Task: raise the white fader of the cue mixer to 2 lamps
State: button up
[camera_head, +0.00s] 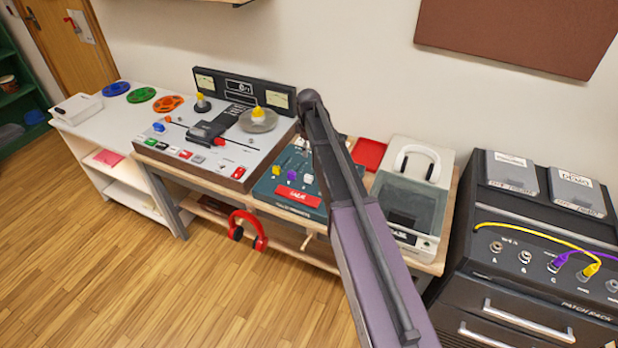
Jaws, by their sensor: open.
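The cue mixer (264,187) is a dark teal box with a red label plate on its front, standing on the wooden bench. The white fader (308,179) is the rightmost of these, close to the left side of my arm. My arm rises from the bottom edge across the right part of the mixer and hides some of it. The mixer's lamps are too small or covered to read. My gripper does not show; my arm hides whatever lies behind it.
A reel tape machine (172,159) stands left of the mixer. A black patch rack (520,240) is far right.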

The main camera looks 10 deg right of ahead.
aim_at(309, 176)
jog(key=shift+f, duration=0.1)
dwell(0.3)
notch_tip(309, 176, down, 14)
jog(key=b, duration=1.3)
jog(key=shift+r+b, duration=0.25)
jog(key=shift+b, duration=0.15)
